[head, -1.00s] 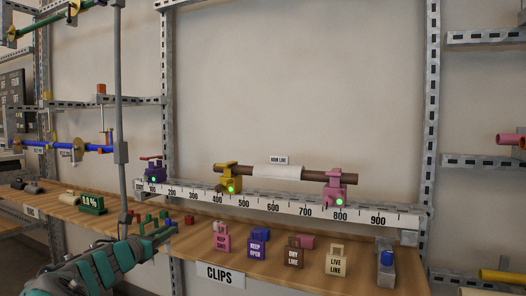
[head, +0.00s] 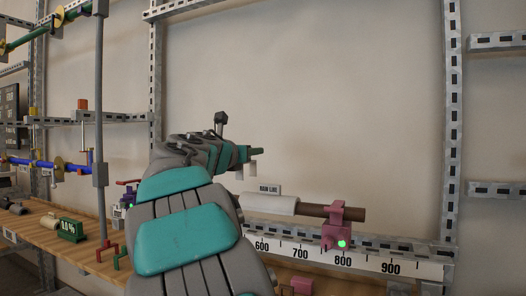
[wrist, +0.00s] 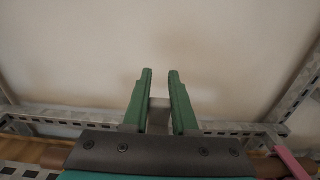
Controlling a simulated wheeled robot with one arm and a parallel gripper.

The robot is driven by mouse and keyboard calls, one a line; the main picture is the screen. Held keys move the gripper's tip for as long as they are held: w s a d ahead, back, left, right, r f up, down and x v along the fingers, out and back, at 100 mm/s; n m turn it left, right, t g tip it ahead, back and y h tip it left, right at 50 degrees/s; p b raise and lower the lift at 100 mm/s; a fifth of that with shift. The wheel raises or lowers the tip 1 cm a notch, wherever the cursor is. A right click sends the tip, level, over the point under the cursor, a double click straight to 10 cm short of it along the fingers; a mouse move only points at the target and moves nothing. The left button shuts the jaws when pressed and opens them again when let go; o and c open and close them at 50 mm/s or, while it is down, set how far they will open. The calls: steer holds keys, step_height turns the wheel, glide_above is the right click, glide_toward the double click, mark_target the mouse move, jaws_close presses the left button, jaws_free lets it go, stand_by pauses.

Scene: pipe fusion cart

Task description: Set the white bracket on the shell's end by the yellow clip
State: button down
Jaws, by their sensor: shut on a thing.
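My gripper (head: 257,153) is raised in front of the wall, above the left part of the white shell (head: 270,204). Its green fingers (wrist: 160,78) are shut on a small pale piece, which appears to be the white bracket (wrist: 158,116); in the head view it hangs just below the fingers (head: 252,172). The bracket is clear of the shell. The shell sits around the brown pipe (head: 351,214); its left end is close to my arm's outline. The yellow clip is hidden behind my arm in the head view.
A pink clip (head: 337,228) with a green light holds the pipe's right side, above the white ruler rail (head: 368,262). The wall above is clear. A grey upright post (head: 101,130) stands at left.

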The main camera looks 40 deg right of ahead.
mark_target(252, 167)
steer(key=shift+w+d, duration=0.15)
steer(key=shift+d, duration=0.2)
steer(key=shift+a+f+b, duration=0.1)
steer(key=shift+f+b, duration=0.75)
steer(key=shift+f, duration=0.3)
step_height(252, 167, down, 2)
steer(key=b, duration=0.2)
steer(key=shift+b, duration=0.4)
steer(key=shift+f, duration=1.4)
steer(key=shift+f, duration=0.35)
steer(key=c, duration=0.6)
jaws_free()
